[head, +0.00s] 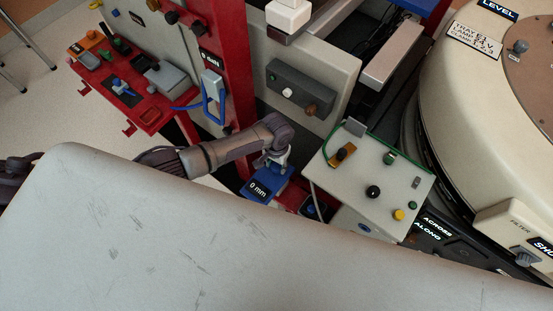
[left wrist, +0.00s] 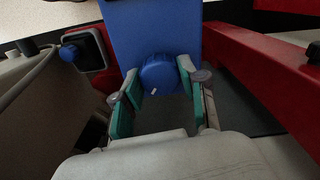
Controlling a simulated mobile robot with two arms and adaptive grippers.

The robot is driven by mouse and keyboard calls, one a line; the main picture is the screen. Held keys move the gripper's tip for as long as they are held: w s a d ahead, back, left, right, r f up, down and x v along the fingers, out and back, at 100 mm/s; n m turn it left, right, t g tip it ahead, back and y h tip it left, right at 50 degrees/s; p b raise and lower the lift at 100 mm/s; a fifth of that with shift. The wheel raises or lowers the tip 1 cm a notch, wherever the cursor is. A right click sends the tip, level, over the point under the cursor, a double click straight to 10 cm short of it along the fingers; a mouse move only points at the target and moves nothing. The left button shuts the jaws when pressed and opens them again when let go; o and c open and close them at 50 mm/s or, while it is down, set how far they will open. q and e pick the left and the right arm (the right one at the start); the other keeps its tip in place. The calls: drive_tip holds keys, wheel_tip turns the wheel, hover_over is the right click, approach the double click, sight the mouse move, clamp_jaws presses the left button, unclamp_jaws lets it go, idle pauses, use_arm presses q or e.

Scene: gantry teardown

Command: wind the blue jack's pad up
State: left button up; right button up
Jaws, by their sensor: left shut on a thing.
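The blue jack (head: 268,183) stands low beside the red frame in the head view, with a dark display reading "0 mm". In the left wrist view its blue body (left wrist: 150,30) carries a round blue knob (left wrist: 160,73) with a small white mark. My left gripper (head: 278,160) reaches down to the jack from the left. In the left wrist view, its teal-padded fingers (left wrist: 158,78) are on either side of the knob, shut on it. I cannot make out the jack's pad. My right gripper is not in view.
A grey control box (head: 370,180) with knobs stands right of the jack. A red upright (head: 225,80) rises behind, and a red beam (left wrist: 265,70) runs right of the knob. A large cream machine (head: 475,110) fills the right side. A pale panel (head: 200,240) covers the foreground.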

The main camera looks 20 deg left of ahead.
sight(276, 165)
use_arm(q)
drive_tip(key=n+p, duration=0.2)
drive_tip(key=n, duration=0.2)
drive_tip(key=shift+d+r+p, duration=0.1)
drive_tip(key=shift+r+p, duration=0.05)
drive_tip(key=shift+p, duration=0.15)
drive_tip(key=shift+n+p, duration=0.6)
drive_tip(key=shift+n, duration=1)
drive_tip(key=o, duration=1.1)
drive_tip(key=shift+o, duration=0.2)
wheel_tip(276, 165, up, 12)
